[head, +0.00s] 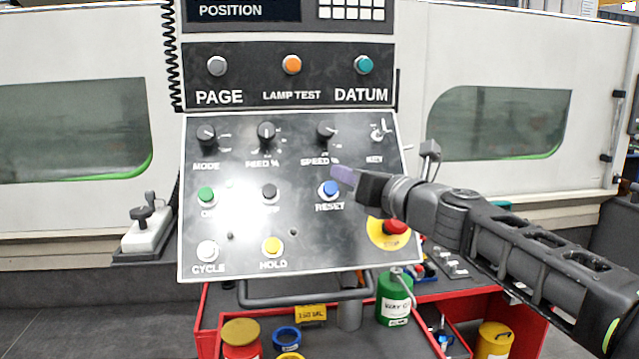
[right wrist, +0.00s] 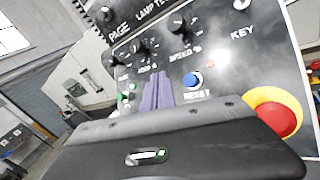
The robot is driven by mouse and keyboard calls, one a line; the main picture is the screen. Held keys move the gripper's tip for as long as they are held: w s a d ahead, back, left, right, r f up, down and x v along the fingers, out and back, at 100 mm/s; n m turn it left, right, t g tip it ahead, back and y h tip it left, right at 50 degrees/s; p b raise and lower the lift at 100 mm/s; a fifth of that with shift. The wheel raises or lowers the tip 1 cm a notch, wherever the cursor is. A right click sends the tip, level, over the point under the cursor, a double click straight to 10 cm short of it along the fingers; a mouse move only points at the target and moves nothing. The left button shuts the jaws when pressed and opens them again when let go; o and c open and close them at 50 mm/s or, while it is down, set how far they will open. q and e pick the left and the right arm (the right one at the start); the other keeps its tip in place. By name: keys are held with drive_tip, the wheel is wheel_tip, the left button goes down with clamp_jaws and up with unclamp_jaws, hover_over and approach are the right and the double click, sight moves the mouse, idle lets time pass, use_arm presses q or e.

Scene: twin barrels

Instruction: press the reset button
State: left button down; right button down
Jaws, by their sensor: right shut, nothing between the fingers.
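The blue reset button (head: 328,188) sits on the sloped control panel (head: 300,240), above the label RESET. It also shows in the right wrist view (right wrist: 193,80), just right of the fingertips. My right gripper (head: 338,173) reaches in from the right with its purple fingers shut and empty. In the head view its tips overlap the panel just above and right of the blue button. In the right wrist view the shut fingers (right wrist: 157,88) appear left of the button, and they look apart from it. My left gripper is not in view.
A red stop button (head: 396,227) on a yellow disc lies below my right wrist. Knobs, a key switch (head: 378,134) and a yellow HOLD button (head: 272,245) share the panel. A handle bar (head: 300,300) and a red cart with cans, including a green one (head: 394,300), stand below.

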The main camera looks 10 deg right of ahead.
sight(330, 189)
drive_tip(key=shift+s+r+m, duration=0.1)
drive_tip(key=shift+r+m, duration=0.2)
drive_tip(key=shift+r, duration=0.45)
drive_tip(key=shift+d, duration=0.1)
drive_tip(key=w+f+b, duration=0.4)
drive_tip(key=w+f, duration=0.1)
drive_tip(key=w, duration=0.2)
drive_tip(key=shift+d+f, duration=0.2)
drive_tip(key=shift+f, duration=0.05)
drive_tip(key=shift+f, duration=0.15)
idle(1.6)
drive_tip(key=shift+w+f, duration=0.15)
drive_tip(key=shift+w, duration=0.15)
